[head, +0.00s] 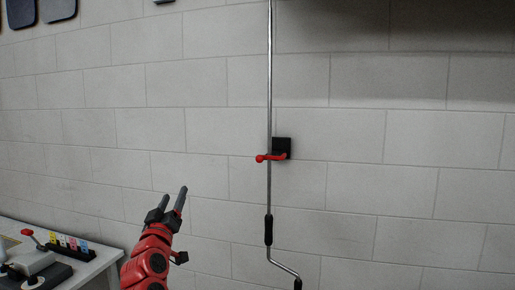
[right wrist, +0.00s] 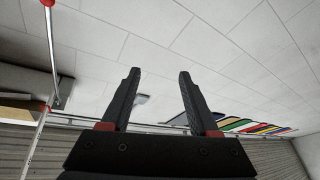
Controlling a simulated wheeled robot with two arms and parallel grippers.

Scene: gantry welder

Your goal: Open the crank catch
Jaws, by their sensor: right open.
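The crank catch is a small red lever (head: 270,158) on a black wall plate (head: 282,147), in the middle of the head view. The lever lies roughly level across a thin upright metal crank rod (head: 269,90). The rod has a black grip (head: 268,230) and a bent lower end. My right gripper (head: 174,198) is at lower left of the catch, apart from it, its fingers pointing up. In the right wrist view the gripper (right wrist: 157,95) is open, with nothing between its fingers. A red tip (right wrist: 47,3) shows at that view's top left. My left gripper is not in view.
A bench (head: 95,266) with a red-knobbed lever device (head: 30,262) and a row of coloured pieces (head: 68,243) stands at lower left. A pale block wall (head: 400,150) fills the background. The space between my right gripper and the catch looks clear.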

